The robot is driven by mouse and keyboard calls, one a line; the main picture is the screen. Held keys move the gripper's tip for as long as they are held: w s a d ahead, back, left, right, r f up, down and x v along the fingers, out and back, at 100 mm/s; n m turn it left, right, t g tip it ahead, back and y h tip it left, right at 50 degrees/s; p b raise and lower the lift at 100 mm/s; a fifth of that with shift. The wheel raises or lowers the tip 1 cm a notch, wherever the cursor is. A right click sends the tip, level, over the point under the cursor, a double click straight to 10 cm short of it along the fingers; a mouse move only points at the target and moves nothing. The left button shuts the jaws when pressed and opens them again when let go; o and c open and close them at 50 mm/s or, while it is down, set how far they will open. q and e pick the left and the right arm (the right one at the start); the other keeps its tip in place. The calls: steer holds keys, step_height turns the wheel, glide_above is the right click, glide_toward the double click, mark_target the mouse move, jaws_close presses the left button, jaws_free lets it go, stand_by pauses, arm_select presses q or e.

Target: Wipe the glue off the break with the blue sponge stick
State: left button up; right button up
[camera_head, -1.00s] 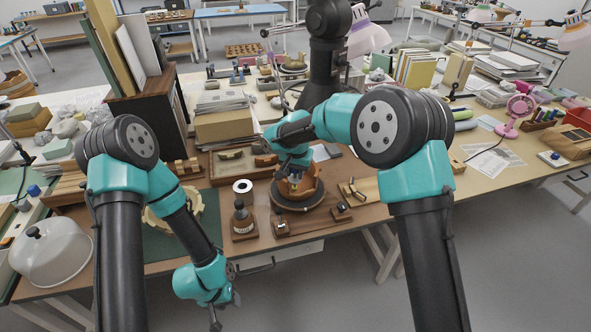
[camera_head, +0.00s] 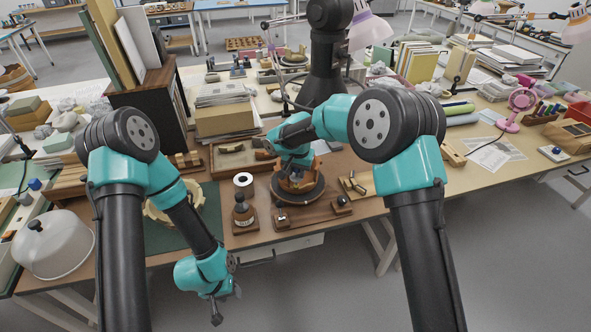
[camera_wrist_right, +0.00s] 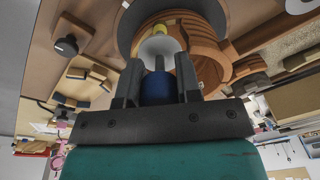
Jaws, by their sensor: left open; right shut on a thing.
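The brown ribbed pot (camera_head: 312,184) stands on a dark round turntable (camera_head: 290,201) at the middle of the bench. In the right wrist view the pot (camera_wrist_right: 209,50) shows an open, broken side. My right gripper (camera_wrist_right: 160,66) is shut on the blue sponge stick (camera_wrist_right: 158,88), of which a blue part shows between the fingers. A pale piece with a yellow end (camera_wrist_right: 160,31) lies ahead of the fingers, at the pot. I cannot tell whether the stick touches the break, and no glue can be made out. My left gripper (camera_head: 216,311) is open and empty, low in front of the bench.
A brown bottle (camera_head: 242,213) and a white-topped roll (camera_head: 243,181) stand left of the turntable. Wooden holders (camera_head: 318,212) lie in front of it. A tray of sherds (camera_head: 238,156) is behind. A green mat (camera_head: 165,240) lies left.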

steer(key=shift+w+d, duration=0.95)
steer(key=shift+d, duration=1.75)
step_height(320, 180, up, 9)
steer(key=s, duration=0.1)
steer(key=shift+s+d, duration=0.3)
steer(key=shift+s, duration=0.1)
stand_by(0.3)
stand_by(0.6)
steer(key=s+a, duration=0.2)
steer(key=a, duration=0.4)
steer(key=shift+f, duration=0.25)
steer(key=shift+f, duration=0.2)
